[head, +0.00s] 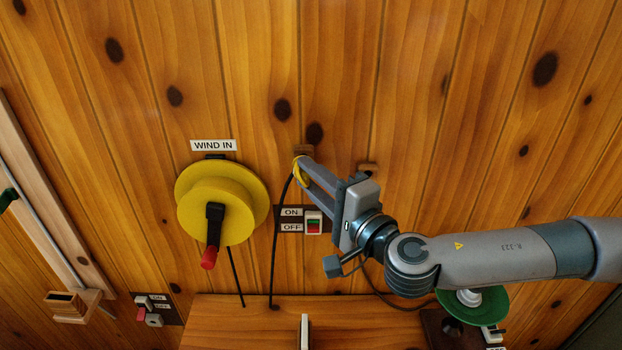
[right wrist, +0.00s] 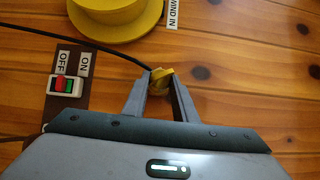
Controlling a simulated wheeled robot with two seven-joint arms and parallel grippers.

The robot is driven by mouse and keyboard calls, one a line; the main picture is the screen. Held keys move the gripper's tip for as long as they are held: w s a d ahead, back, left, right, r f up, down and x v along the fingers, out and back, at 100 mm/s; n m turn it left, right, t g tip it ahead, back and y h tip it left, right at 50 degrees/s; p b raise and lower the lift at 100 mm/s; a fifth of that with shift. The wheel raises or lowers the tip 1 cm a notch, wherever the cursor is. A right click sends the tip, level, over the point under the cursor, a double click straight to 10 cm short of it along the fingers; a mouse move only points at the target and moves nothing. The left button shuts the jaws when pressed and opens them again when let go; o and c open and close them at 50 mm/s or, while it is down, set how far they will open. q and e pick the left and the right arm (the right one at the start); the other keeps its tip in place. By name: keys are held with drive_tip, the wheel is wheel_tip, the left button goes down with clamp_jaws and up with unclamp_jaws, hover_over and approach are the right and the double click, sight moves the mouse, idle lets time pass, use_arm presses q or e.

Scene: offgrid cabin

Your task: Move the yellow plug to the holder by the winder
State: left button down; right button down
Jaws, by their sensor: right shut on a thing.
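My right gripper (head: 306,170) is shut on the yellow plug (head: 297,172), which has a black cord hanging down from it. The plug is at a small wooden holder (head: 304,149) on the wall, just right of the yellow winder (head: 220,195). I cannot tell whether the plug is seated in that holder or just in front of it. In the right wrist view, the yellow plug (right wrist: 163,75) sits between the fingertips (right wrist: 160,80), partly hidden by them. A second wooden holder (head: 367,169) is to the right, partly behind the gripper. My left gripper is not in view.
A red-and-green switch (head: 313,223) with ON and OFF labels is below the gripper. A wooden shelf (head: 245,315) lies below, and a green disc (head: 480,305) is at the lower right.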

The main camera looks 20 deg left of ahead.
drive_tip(key=shift+w+a, duration=0.3)
drive_tip(key=shift+w, duration=0.65)
drive_tip(key=c, duration=1.4)
unclamp_jaws()
drive_tip(key=shift+o, duration=0.2)
drive_tip(key=p+v, duration=0.4)
drive_tip(key=v, duration=1.3)
drive_tip(key=shift+s, duration=0.2)
drive_tip(key=shift+d, duration=0.1)
